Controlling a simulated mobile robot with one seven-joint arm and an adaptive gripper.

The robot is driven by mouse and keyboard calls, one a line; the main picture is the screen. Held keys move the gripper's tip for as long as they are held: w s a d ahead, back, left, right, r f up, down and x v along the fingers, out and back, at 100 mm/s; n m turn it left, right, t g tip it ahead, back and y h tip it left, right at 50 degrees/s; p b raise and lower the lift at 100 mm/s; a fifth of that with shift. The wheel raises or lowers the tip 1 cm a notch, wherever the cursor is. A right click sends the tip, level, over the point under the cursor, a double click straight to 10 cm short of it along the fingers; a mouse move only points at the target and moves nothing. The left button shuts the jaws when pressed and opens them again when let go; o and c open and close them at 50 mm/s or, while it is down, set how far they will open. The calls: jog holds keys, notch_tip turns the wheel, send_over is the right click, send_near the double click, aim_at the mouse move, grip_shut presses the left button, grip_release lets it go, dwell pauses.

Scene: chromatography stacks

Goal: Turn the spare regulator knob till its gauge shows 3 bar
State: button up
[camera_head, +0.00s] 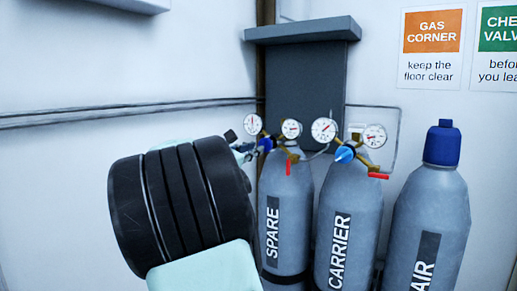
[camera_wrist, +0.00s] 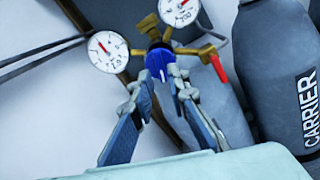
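The spare regulator's blue knob (camera_wrist: 160,63) is in the middle of the wrist view, with a light pointer mark on its face. It also shows small in the head view (camera_head: 266,143), above the SPARE cylinder (camera_head: 272,225). My gripper (camera_wrist: 160,82) has its two fingers apart, with tips close to either side of the knob; I cannot tell whether they touch it. The left gauge (camera_wrist: 108,51) has a red needle pointing up-left; its scale is too small to read surely. The second gauge (camera_wrist: 179,10) is partly cut off at the top.
A red valve handle (camera_wrist: 217,68) on a brass fitting is right of the knob. The CARRIER cylinder (camera_head: 340,235), with its own blue knob (camera_head: 345,154) and gauges, stands close on the right. The AIR cylinder (camera_head: 430,220) is further right. Pipes (camera_head: 120,115) run along the left wall.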

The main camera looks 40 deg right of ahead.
jog(key=v, duration=0.8)
jog(key=shift+s, duration=0.15)
